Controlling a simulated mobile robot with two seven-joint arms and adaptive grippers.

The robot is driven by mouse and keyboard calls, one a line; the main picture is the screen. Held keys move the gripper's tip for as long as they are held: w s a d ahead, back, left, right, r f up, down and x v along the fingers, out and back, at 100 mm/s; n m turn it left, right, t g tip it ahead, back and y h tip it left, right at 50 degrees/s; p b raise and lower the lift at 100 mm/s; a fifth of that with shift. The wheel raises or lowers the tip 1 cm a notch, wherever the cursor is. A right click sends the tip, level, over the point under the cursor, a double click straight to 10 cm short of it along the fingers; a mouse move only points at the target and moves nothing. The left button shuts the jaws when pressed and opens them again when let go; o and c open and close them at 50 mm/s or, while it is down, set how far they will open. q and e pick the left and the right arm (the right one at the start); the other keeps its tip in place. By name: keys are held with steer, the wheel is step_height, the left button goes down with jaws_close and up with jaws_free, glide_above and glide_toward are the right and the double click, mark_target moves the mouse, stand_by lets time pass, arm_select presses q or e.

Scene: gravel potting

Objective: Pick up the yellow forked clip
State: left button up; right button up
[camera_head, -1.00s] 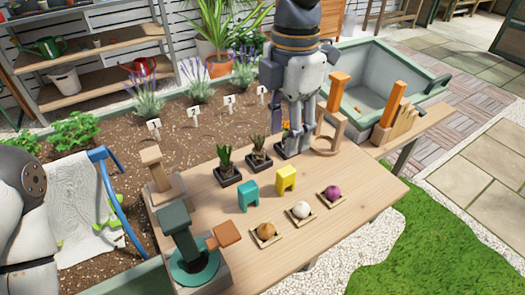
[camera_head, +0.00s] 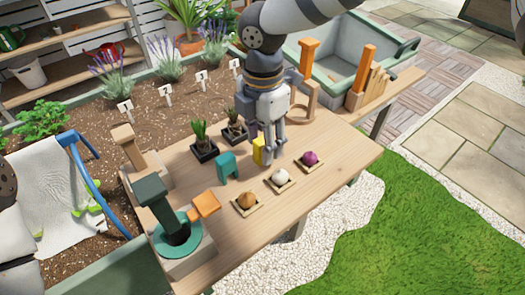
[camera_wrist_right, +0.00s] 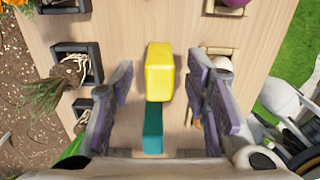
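The yellow forked clip (camera_head: 258,152) stands on the wooden table (camera_head: 300,215), partly hidden behind my right gripper (camera_head: 262,158) in the head view. The right gripper points down and is open. In the right wrist view, the yellow clip (camera_wrist_right: 159,72) lies between the two spread fingers of the right gripper (camera_wrist_right: 160,75), with a gap on each side. I cannot tell how far down the fingertips reach beside it. My left gripper is out of view; only a bit of my left arm shows at the left edge.
A teal clip (camera_head: 227,166) stands close to the yellow one. Dark-potted plants (camera_head: 203,150) are behind. Trays with an orange-brown bulb (camera_head: 246,200), a white bulb (camera_head: 281,177) and a purple bulb (camera_head: 310,158) line the front. A wooden ring stand (camera_head: 302,100) stands behind the gripper.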

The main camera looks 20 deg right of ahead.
jaws_close()
